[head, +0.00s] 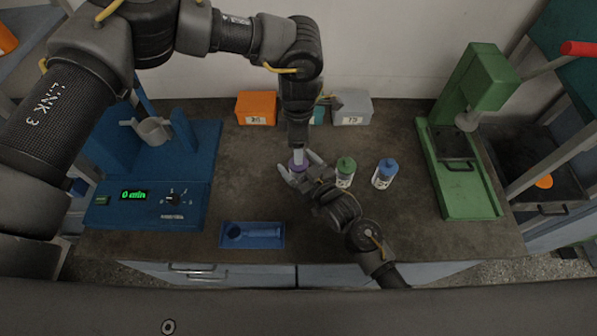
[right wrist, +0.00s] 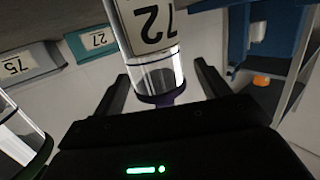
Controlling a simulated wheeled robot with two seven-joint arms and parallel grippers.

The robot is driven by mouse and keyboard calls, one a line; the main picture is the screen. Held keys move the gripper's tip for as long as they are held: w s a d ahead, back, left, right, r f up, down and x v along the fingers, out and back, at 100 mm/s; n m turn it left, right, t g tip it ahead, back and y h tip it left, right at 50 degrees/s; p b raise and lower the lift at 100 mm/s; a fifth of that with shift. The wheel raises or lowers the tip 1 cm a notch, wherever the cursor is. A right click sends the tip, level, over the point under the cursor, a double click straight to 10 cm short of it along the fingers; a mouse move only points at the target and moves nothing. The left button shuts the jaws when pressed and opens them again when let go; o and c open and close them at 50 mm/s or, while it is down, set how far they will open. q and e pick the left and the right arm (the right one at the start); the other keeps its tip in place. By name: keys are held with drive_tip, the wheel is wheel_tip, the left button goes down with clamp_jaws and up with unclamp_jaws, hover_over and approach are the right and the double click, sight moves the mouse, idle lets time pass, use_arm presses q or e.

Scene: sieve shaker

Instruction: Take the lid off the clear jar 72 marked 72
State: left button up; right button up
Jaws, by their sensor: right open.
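The clear jar 72 (right wrist: 158,65) runs in from the top of the right wrist view, its white label reading 72. Its dark purple lid (right wrist: 163,97) faces my right gripper (right wrist: 160,92), whose open fingers stand on either side of it with gaps. In the head view the purple lid (head: 298,169) shows between the fingers of my right gripper (head: 300,173). My left gripper (head: 298,145) comes down from above to the jar's other end. Its fingertips are too small and covered to tell whether they are closed on the jar.
A green-lidded jar (head: 346,170) and a blue-lidded jar (head: 384,175) stand just right of my right gripper. Orange (head: 256,108) and grey (head: 351,107) boxes stand behind. The blue shaker (head: 150,180) is left, a green press (head: 460,150) right, a blue tray (head: 252,242) in front.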

drive_tip(key=c, duration=1.4)
drive_tip(key=o, duration=1.4)
use_arm(q)
drive_tip(key=shift+f+b, duration=0.95)
use_arm(e)
drive_tip(key=v, duration=0.9)
drive_tip(key=shift+s+d+f, duration=0.1)
drive_tip(key=shift+s+f, duration=0.05)
use_arm(q)
drive_tip(key=shift+f, duration=0.1)
use_arm(e)
drive_tip(key=shift+v, duration=0.75)
